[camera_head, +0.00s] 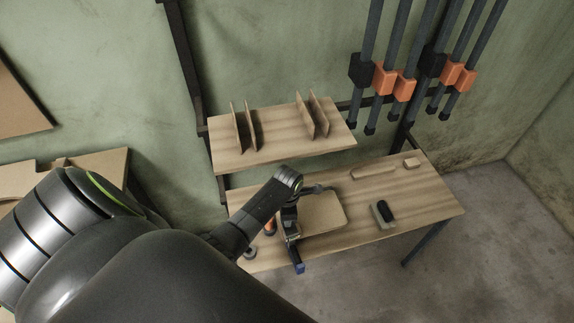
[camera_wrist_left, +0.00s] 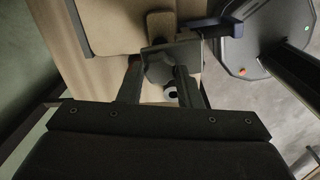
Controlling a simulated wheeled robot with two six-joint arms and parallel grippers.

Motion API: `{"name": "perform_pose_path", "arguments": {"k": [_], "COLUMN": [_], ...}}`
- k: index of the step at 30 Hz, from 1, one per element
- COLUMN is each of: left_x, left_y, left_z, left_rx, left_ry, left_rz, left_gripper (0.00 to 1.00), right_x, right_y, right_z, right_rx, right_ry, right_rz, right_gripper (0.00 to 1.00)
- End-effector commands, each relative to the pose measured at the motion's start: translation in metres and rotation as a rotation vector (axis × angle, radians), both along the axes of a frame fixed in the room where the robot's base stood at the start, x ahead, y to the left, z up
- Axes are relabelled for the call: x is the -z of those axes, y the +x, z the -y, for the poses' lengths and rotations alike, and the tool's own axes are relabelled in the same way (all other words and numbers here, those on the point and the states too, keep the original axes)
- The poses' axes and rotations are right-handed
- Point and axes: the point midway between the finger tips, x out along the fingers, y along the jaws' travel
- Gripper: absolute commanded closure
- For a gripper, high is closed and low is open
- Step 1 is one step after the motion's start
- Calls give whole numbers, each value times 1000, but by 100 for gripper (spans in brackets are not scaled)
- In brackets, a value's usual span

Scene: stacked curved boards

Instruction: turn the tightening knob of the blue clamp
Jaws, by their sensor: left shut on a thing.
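The blue clamp (camera_head: 298,266) shows in the head view as a blue end at the front edge of the workbench, beside the curved boards (camera_head: 323,214). In the left wrist view a blue part of the clamp (camera_wrist_left: 212,25) lies just beyond my fingers. My left gripper (camera_head: 291,236) is over the clamp at the boards' left side. In the left wrist view my left gripper (camera_wrist_left: 158,85) has its two fingers around a dark grey part of the clamp. Whether that part is the knob cannot be told. The boards also show at the top of that view (camera_wrist_left: 108,25). My right gripper is not seen.
The wooden workbench (camera_head: 430,195) is mostly clear on its right. A dark tool on a grey block (camera_head: 383,213) and small wooden pieces (camera_head: 375,171) lie there. An orange item (camera_head: 270,228) is close left of my gripper. A shelf (camera_head: 275,138) with upright boards stands behind.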

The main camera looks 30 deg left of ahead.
Motion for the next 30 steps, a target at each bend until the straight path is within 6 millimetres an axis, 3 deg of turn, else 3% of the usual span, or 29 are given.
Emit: {"name": "perform_pose_path", "arguments": {"k": [9, 20, 30], "left_x": [0, 0, 0], "left_y": [0, 0, 0], "left_z": [1, 1, 1], "left_rx": [-261, -290, -561], "left_ry": [-7, -8, -14], "left_rz": [7, 7, 12], "left_gripper": [85, 85, 85], "right_x": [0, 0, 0], "right_y": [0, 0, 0], "right_z": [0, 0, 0], "right_rx": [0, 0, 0], "right_ry": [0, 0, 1], "right_rz": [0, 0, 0], "right_gripper": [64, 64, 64]}}
